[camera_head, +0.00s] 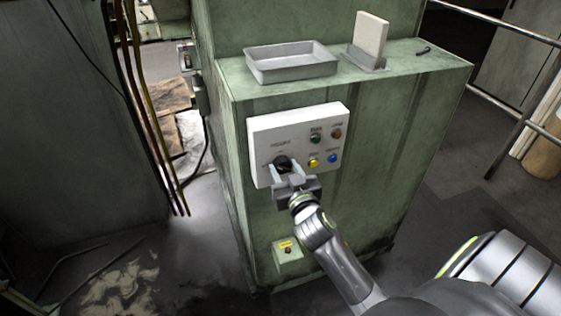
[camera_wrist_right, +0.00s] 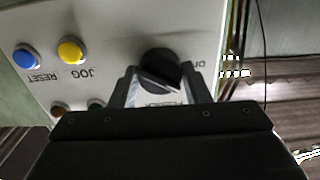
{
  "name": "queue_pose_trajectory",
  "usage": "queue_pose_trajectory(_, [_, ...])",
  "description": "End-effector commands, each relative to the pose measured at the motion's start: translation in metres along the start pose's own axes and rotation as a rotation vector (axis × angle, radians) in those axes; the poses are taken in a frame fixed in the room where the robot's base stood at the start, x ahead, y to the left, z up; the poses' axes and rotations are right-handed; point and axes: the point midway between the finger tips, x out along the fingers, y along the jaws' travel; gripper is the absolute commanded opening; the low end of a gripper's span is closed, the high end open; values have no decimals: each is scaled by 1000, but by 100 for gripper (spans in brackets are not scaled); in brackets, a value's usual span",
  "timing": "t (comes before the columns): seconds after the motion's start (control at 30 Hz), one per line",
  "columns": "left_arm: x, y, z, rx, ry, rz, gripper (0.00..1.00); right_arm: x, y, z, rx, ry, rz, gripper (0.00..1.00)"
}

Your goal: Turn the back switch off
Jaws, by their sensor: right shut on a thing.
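A white control panel (camera_head: 262,128) is fixed to the front of a green machine cabinet. A black rotary switch (camera_head: 282,161) sits at its lower left; it also shows in the right wrist view (camera_wrist_right: 160,66), with lettering around it. My right gripper (camera_head: 286,169) reaches up to the panel with its fingers on both sides of the switch and is shut on it. The wrist view shows the knob between the fingers, its ridge tilted; part of the panel lettering is hidden by the gripper. My left gripper is not in view.
Beside the switch are a yellow button (camera_head: 313,163), a blue button (camera_head: 333,158), a green one (camera_head: 315,138) and an orange-brown one (camera_head: 336,133). A grey tray (camera_head: 290,73) stands on the cabinet ledge. A small yellow-labelled box (camera_head: 287,259) is below. Railings (camera_head: 520,125) stand right.

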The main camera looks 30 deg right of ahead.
Motion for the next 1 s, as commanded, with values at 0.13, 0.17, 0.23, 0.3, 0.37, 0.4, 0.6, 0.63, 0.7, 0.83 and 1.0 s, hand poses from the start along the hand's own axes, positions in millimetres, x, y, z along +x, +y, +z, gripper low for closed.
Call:
queue_pose_trajectory(0.13, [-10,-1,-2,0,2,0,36,0,0,-3,-103,-2,0,6])
queue_pose_trajectory(0.17, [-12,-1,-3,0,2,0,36,0,0,-2,-139,-3,0,6])
queue_pose_trajectory(0.23, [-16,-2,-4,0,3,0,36,0,0,-2,-221,-3,0,6])
queue_pose_trajectory(0.3, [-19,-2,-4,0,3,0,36,0,0,-2,-286,-2,0,6])
queue_pose_trajectory(0.37, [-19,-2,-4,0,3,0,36,0,0,-1,-320,-3,0,6])
queue_pose_trajectory(0.4, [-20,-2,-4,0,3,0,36,0,0,0,-334,-3,0,6])
queue_pose_trajectory(0.6, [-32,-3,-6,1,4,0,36,0,0,-2,-528,-3,0,6])
queue_pose_trajectory(0.63, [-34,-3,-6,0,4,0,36,0,0,-2,-562,-4,0,6])
queue_pose_trajectory(0.7, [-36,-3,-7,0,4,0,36,0,0,-1,-629,-2,0,6])
queue_pose_trajectory(0.83, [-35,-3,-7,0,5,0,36,0,0,0,-672,-1,0,6])
queue_pose_trajectory(1.0, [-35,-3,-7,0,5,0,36,0,0,1,-671,0,0,47])
